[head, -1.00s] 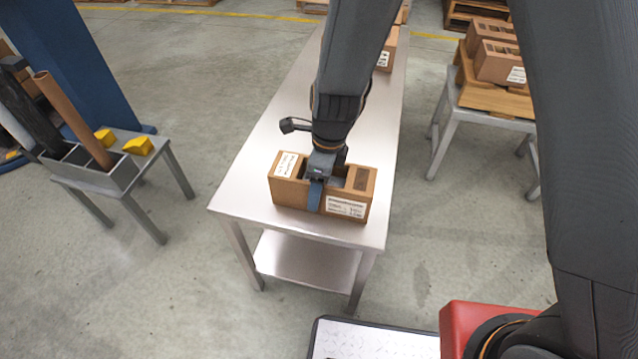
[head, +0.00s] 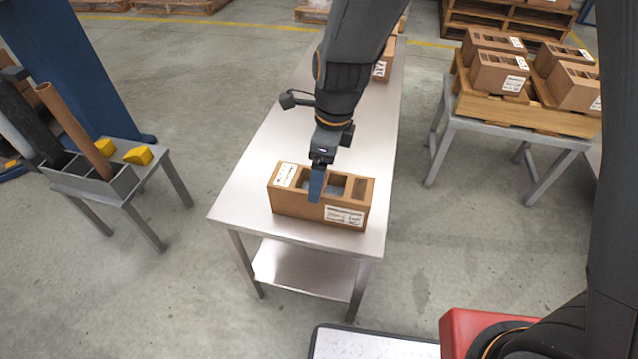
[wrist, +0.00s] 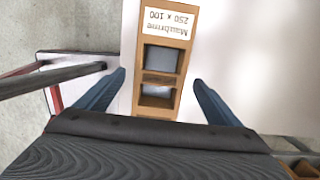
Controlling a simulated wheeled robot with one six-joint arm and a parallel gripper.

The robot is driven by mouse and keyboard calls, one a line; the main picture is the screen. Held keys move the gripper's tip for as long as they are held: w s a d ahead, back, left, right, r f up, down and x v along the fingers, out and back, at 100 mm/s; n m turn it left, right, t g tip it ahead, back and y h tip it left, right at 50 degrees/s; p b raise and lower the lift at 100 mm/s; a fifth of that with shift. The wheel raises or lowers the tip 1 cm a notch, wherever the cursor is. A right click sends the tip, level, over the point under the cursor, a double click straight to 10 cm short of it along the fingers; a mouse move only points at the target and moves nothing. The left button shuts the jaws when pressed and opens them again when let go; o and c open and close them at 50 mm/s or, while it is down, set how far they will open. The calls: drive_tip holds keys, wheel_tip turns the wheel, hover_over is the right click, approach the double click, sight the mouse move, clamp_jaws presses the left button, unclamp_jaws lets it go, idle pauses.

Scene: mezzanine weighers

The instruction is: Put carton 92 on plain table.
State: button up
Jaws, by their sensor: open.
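A brown carton (head: 290,204) with open slots in its top and white labels sits upright on the near end of the plain metal table (head: 262,150). I cannot read the number 92 on it. In the wrist view the carton (wrist: 167,42) carries an upside-down label reading "Maubrine 250 x 100". My gripper (head: 315,188) is above the carton, pointing down. In the wrist view my gripper (wrist: 160,82) has its fingers wide apart, one on each side of the carton, with nothing held. The far finger is partly hidden in the head view.
Another carton (head: 383,66) stands farther back on the same table. Several cartons stand on a wooden pallet on a grey stand (head: 462,118) at right. A small grey table (head: 160,162) at left holds a bin of tubes and yellow blocks. Bare floor lies between.

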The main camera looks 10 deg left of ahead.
drive_tip(key=shift+d+r, duration=0.2)
drive_tip(key=shift+r, duration=1.55)
drive_tip(key=shift+d, duration=0.3)
drive_tip(key=s+d+r+n, duration=0.2)
drive_tip(key=d+n, duration=0.4)
drive_tip(key=d, duration=0.3)
drive_tip(key=s+d+r+n+h, duration=0.1)
drive_tip(key=s+d+n, duration=0.3)
drive_tip(key=d, duration=0.6)
drive_tip(key=s+d+r+n, duration=0.3)
drive_tip(key=d+n, duration=0.5)
drive_tip(key=d, duration=0.2)
drive_tip(key=shift+r, duration=0.2)
